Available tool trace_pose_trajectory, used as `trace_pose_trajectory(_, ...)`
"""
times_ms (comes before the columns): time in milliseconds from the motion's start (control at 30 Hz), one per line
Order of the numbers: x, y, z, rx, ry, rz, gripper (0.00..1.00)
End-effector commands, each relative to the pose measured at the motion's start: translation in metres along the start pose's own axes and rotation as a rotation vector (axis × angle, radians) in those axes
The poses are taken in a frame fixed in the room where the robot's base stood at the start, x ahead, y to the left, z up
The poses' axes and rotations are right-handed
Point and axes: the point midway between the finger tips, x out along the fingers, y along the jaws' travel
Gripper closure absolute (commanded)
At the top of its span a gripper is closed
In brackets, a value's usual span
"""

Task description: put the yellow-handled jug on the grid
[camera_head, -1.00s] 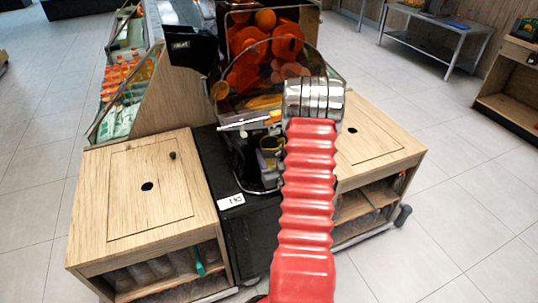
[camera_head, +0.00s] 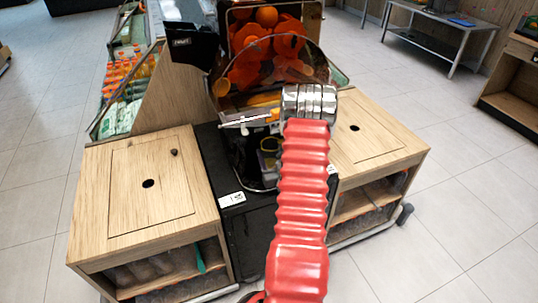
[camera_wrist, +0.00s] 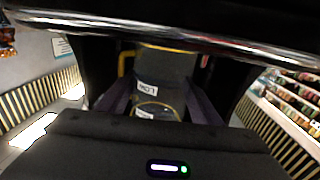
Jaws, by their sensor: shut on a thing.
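The yellow-handled jug (camera_wrist: 166,70) is a greyish see-through vessel with a yellow rim and white labels. It fills the gap between the dark fingers of my gripper (camera_wrist: 160,95) in the wrist view. Its yellow handle (camera_wrist: 124,66) shows on the left. My gripper is shut on the jug. In the head view a small part of the jug (camera_head: 268,160) shows low at the juicer's front, left of my red arm, which hides most of that spot and my gripper. I cannot make out the grid clearly in either view.
The juicer (camera_head: 262,70) with oranges inside stands on a dark base between two wooden cabinets, left (camera_head: 150,195) and right (camera_head: 365,140). A curved metal edge (camera_wrist: 200,38) crosses close above the jug in the wrist view.

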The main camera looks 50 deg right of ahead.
Motion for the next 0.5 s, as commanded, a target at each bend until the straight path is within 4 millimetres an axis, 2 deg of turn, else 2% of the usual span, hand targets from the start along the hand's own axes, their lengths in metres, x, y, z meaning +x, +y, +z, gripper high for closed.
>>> trace_pose_trajectory(333,0.0002,-0.0004,0.0016,-0.001,0.001,0.000,0.66)
trace_pose_trajectory(367,0.0001,-0.0004,0.0019,-0.001,0.001,0.000,0.41)
trace_pose_trajectory(500,0.0000,-0.0001,0.0015,-0.001,0.001,0.000,0.31)
